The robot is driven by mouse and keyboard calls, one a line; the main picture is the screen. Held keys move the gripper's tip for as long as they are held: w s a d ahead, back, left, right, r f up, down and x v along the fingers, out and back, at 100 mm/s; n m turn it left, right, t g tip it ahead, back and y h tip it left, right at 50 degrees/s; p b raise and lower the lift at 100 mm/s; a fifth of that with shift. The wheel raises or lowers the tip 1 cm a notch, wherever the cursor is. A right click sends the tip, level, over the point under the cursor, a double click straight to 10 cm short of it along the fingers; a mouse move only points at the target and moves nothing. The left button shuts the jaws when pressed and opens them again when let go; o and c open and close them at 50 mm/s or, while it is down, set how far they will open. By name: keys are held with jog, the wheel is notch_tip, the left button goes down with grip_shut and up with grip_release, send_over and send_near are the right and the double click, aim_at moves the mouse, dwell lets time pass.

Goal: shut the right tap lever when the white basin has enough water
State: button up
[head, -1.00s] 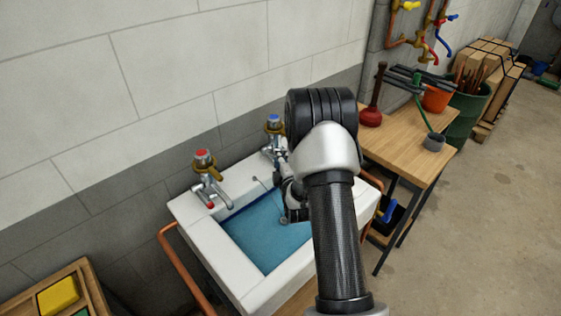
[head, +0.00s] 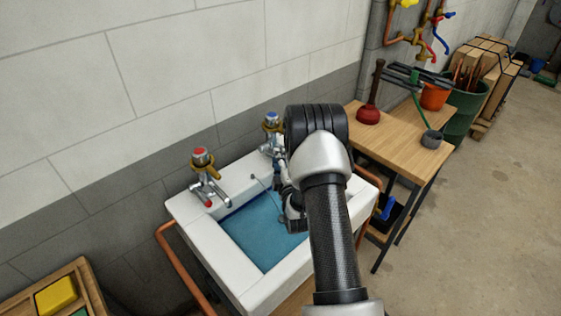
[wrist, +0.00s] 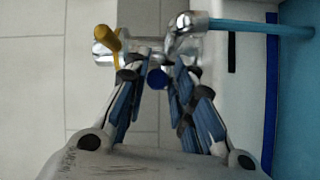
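The white basin (head: 187,211) holds blue water (head: 262,232), and a dark blue band (wrist: 271,90) runs along its inner wall at the water's edge. The right tap (head: 271,123) has a blue cap and is partly hidden by my arm. In the wrist view its chrome spout (wrist: 187,27) pours a blue stream (wrist: 255,27) into the basin. A blue lever end (wrist: 157,78) lies between the fingertips of my gripper (wrist: 155,75). The fingers look slightly apart around it; contact is unclear. In the head view my arm hides most of the gripper.
The left tap (head: 202,160) has a red cap; no stream shows from it. A wooden bench (head: 392,148) with a red plunger (head: 368,114) stands right of the basin. A wooden tray with a yellow sponge (head: 56,296) is at lower left. Copper pipes flank the basin.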

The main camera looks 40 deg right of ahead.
jog(key=o, duration=0.3)
jog(key=shift+f, duration=0.15)
jog(key=shift+s, duration=0.1)
jog(key=v, duration=1.2)
jog(key=shift+c, duration=0.2)
